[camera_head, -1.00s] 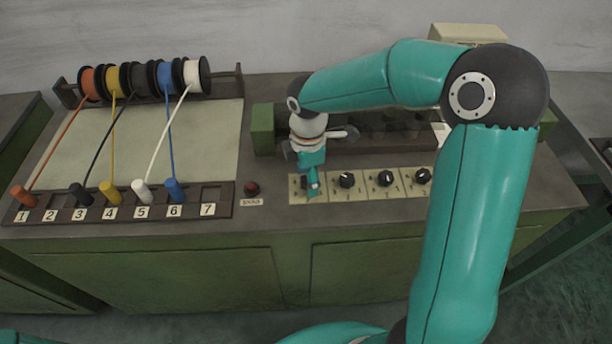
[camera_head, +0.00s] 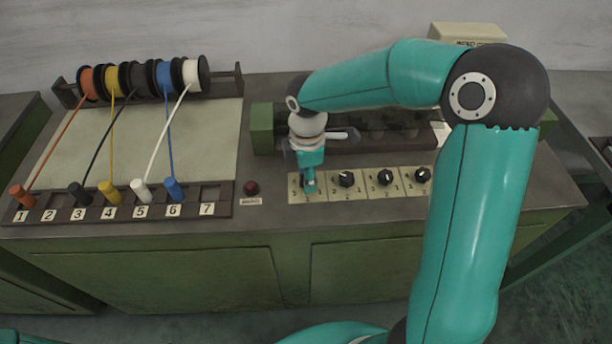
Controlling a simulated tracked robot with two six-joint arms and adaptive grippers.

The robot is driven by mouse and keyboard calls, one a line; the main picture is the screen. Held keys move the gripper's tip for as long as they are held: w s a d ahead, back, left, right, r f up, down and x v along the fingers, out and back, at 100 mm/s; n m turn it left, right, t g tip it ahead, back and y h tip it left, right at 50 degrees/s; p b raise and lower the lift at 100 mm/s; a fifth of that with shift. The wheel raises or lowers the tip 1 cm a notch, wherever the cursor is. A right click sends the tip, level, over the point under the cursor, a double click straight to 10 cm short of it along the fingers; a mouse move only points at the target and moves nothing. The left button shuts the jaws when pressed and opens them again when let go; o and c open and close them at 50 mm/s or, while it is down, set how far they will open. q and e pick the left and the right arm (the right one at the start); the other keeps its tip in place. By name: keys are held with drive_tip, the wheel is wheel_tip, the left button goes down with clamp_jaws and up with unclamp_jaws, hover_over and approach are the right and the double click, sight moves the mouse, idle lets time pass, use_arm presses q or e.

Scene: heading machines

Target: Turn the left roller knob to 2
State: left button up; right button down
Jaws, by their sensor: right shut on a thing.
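A row of dark knobs on pale dial plates runs along the front of the green machine. The leftmost plate (camera_head: 294,190) carries the left roller knob, which is hidden under my right gripper (camera_head: 309,187). My right gripper points down over that plate and is shut on the knob. The knob's pointer and setting cannot be read. The other knobs (camera_head: 346,179), (camera_head: 385,177) and (camera_head: 423,174) stand free to the right. My left gripper is not in view.
A small red button (camera_head: 251,187) sits left of the dials. Further left is a numbered slot strip (camera_head: 222,204) with coloured pegs on cords from several spools (camera_head: 192,74). A green-ended roller unit (camera_head: 263,130) lies behind my gripper.

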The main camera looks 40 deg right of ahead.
drive_tip(key=m+b, duration=0.1)
drive_tip(key=m, duration=0.4)
drive_tip(key=shift+w+m+b, duration=0.15)
drive_tip(key=shift+m+b, duration=0.15)
drive_tip(key=m+b, duration=0.1)
drive_tip(key=m, duration=0.4)
drive_tip(key=shift+r, duration=0.15)
drive_tip(key=shift+m, duration=0.3)
drive_tip(key=c, duration=0.9)
unclamp_jaws()
drive_tip(key=shift+c, duration=0.2)
drive_tip(key=shift+o, duration=0.8)
wheel_tip(320, 180, up, 12)
